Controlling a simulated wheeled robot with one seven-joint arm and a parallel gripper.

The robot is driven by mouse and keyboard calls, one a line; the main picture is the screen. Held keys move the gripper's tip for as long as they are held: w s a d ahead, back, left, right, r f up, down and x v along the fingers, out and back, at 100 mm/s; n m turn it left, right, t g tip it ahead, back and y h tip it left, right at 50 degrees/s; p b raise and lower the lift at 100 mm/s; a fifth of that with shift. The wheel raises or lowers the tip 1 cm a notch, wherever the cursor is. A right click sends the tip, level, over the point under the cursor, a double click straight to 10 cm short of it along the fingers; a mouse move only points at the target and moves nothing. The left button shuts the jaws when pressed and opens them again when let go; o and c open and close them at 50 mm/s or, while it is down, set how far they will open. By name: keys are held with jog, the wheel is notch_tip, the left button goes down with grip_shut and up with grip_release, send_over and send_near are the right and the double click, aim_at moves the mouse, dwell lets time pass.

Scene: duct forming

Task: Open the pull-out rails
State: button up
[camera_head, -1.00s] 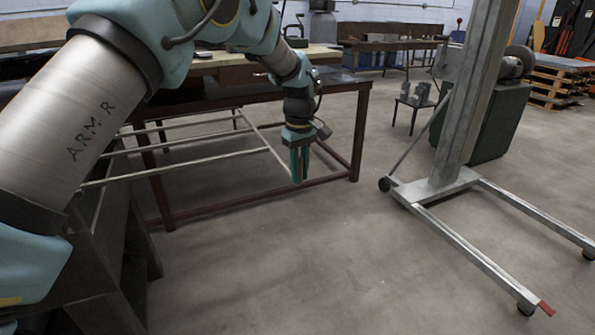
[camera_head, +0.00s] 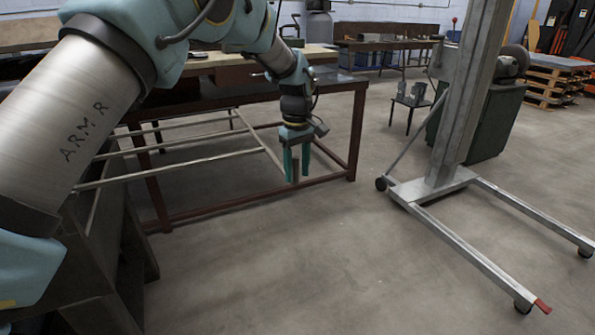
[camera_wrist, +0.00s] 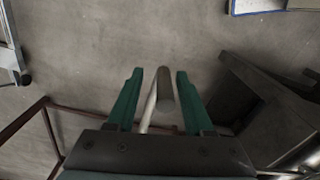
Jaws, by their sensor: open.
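The pull-out rails (camera_head: 172,163) are pale, thin bars that stand out to the right from the dark machine (camera_head: 92,240) at the left of the head view. A long bar runs across their outer end. My gripper (camera_head: 293,178) points down at the near end of that bar, with its green fingers apart. In the wrist view, the grey bar end (camera_wrist: 165,88) lies between the fingertips of my gripper (camera_wrist: 160,75), with a gap visible on each side. The pale bar runs down behind it toward the gripper's palm. Much of the machine is hidden behind my arm.
A dark red table frame (camera_head: 355,135) stands behind the gripper, with a low crossbar close by. A metal lift stand (camera_head: 440,185) with wheeled legs is at the right. The floor (camera_head: 290,265) in front is clear.

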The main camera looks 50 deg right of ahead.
notch_tip(320, 180, up, 10)
jog(key=shift+r+b, duration=0.2)
jog(key=shift+b, duration=0.85)
jog(key=w+a+f, duration=0.1)
jog(key=w+a, duration=0.5)
jog(key=a, duration=0.3)
jog(key=w+a+n, duration=0.1)
jog(key=w+a, duration=0.6)
jog(key=a, duration=0.3)
jog(key=w+a+f, duration=0.1)
jog(key=w+a, duration=0.5)
jog(key=a, duration=0.3)
jog(key=s+a+f+t, duration=0.1)
jog(key=a+f, duration=0.1)
jog(key=a, duration=1.6)
jog(key=s+a+f, duration=0.3)
jog(key=s+a, duration=0.5)
jog(key=a, duration=0.5)
jog(key=shift+s+a+f+n+t, duration=0.2)
jog(key=shift+s+n+t, duration=0.1)
